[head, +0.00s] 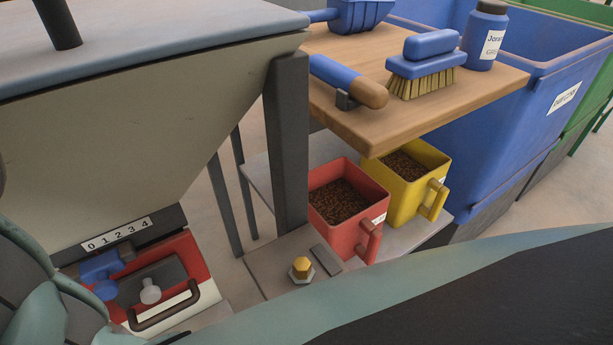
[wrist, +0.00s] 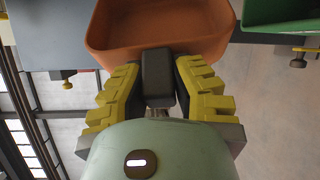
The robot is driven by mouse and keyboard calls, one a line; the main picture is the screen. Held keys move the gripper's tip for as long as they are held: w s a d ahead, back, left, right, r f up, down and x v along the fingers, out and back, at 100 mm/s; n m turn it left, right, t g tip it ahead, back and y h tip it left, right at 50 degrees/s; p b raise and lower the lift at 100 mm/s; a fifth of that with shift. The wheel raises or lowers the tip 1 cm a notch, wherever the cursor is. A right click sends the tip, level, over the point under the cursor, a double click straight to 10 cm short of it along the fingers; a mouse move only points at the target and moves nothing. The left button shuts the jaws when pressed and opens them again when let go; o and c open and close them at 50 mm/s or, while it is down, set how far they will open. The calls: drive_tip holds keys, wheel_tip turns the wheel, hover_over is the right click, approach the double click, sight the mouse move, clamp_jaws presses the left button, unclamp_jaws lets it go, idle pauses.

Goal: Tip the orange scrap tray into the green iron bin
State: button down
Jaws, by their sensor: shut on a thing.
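The orange scrap tray (wrist: 160,26) shows at the top of the wrist view, cut off by the frame edge. The part of its inside that I see looks bare. My gripper (wrist: 160,85) has its yellow ridged fingers shut on the tray's dark handle (wrist: 158,72). A green container (wrist: 276,14), perhaps the green iron bin, shows beside the tray at the top right; they look apart. In the head view a green bin (head: 598,95) is partly visible at the right edge, behind a blue bin. The tray and gripper fingers are not in the head view.
The head view shows a large blue bin (head: 485,150), a wooden shelf (head: 440,105) with a brush (head: 425,62) and bottle (head: 485,35), and red (head: 345,225) and yellow (head: 408,205) scoops of brown grains below. A hopper (head: 150,120) stands at left. My arm crosses the bottom.

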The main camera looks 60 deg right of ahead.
drive_tip(key=shift+s+a+r+n+h, duration=0.15)
drive_tip(key=shift+r+n+h, duration=0.15)
drive_tip(key=shift+n, duration=0.6)
drive_tip(key=s+a+r+n+h+p, duration=0.3)
drive_tip(key=s+n+h+p, duration=0.2)
drive_tip(key=s+n+p, duration=0.2)
drive_tip(key=shift+s+a+n+h+p, duration=0.2)
drive_tip(key=shift+n+h+p, duration=0.1)
drive_tip(key=shift+n+p, duration=0.65)
